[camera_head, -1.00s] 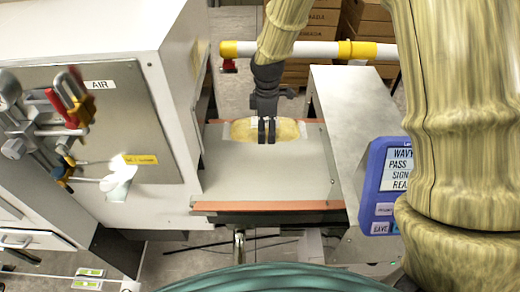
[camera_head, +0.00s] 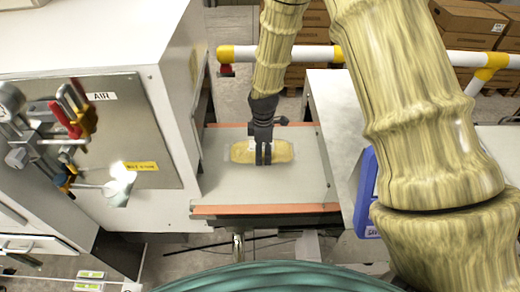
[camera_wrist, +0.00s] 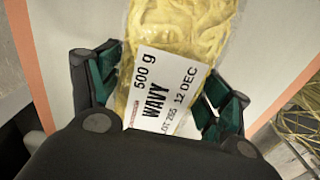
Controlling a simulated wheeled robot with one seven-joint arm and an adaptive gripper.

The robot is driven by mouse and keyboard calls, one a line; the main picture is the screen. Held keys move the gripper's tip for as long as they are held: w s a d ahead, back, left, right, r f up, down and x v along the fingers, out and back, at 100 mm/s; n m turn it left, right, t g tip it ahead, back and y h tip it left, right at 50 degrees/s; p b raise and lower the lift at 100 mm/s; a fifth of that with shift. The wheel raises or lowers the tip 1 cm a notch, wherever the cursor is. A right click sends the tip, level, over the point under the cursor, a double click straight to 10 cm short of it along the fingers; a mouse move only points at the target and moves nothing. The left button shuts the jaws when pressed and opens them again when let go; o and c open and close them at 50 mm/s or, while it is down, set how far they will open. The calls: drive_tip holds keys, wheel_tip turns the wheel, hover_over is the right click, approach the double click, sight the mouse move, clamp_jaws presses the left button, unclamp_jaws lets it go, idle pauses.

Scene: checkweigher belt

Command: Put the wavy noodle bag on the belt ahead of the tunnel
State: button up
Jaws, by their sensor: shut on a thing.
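The wavy noodle bag (camera_head: 279,151) is a clear, yellow-filled bag over the grey belt (camera_head: 293,190), lying crosswise in the head view. In the wrist view the bag (camera_wrist: 185,30) shows its white label (camera_wrist: 168,90), reading "500 g WAVY 12 DEC". My gripper (camera_head: 263,160) points down and is shut on the bag, one finger at each side of the label in the wrist view (camera_wrist: 160,95). I cannot tell whether the bag touches the belt. The white tunnel housing (camera_head: 175,150) stands left of the belt.
Orange strips edge the belt (camera_head: 265,210). A metal cabinet (camera_head: 338,130) stands on the right, with a blue display (camera_head: 367,195) partly hidden by my arm. A white and yellow rail (camera_head: 320,54) runs behind. Tools and an air panel (camera_head: 110,130) are on the left.

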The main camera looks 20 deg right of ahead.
sight(263, 146)
drive_tip(key=shift+f, duration=0.2)
drive_tip(key=o, duration=1.4)
drive_tip(key=shift+r, duration=0.2)
drive_tip(key=shift+r+b, duration=1.95)
drive_tip(key=shift+r, duration=4)
